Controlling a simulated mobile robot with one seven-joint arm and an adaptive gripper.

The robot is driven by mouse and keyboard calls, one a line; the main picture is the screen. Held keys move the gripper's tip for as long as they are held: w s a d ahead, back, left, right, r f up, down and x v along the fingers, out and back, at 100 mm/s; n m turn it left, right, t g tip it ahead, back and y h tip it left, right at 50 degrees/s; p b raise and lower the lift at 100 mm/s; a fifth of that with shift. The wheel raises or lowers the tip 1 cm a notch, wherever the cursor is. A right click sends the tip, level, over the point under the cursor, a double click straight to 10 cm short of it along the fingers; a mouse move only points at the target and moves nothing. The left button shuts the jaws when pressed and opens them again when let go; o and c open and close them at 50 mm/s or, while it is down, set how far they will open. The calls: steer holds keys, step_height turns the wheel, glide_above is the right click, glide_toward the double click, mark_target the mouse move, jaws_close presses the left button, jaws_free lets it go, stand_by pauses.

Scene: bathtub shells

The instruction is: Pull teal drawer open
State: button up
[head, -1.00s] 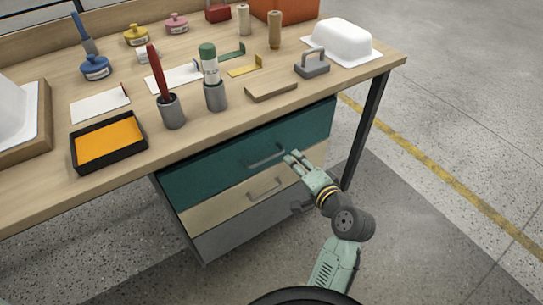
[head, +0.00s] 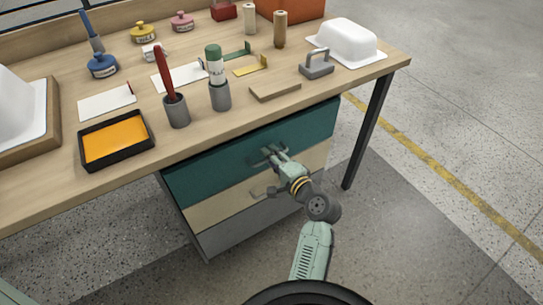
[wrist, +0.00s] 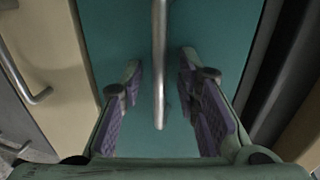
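The teal drawer (head: 215,172) is the top one of three under the workbench and sits flush with the cabinet, closed. It fills the middle of the wrist view (wrist: 220,35). Its metal bar handle (wrist: 159,70) runs between the two fingers of my gripper (wrist: 160,95), with a gap on each side. In the head view my gripper (head: 273,153) is at the drawer front and covers most of the handle. The fingers are apart, and their purple pads do not touch the bar.
Below are a beige drawer (head: 225,205) and a grey drawer (head: 230,234), each closed. The workbench (head: 170,148) overhangs the drawers and carries cups, a tray and a white tub (head: 346,40). A dark table leg (head: 367,130) stands to the right. Floor to the right is clear.

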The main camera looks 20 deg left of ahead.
steer(key=shift+w+a, duration=0.1)
steer(key=shift+c, duration=0.4)
jaws_close()
stand_by(0.5)
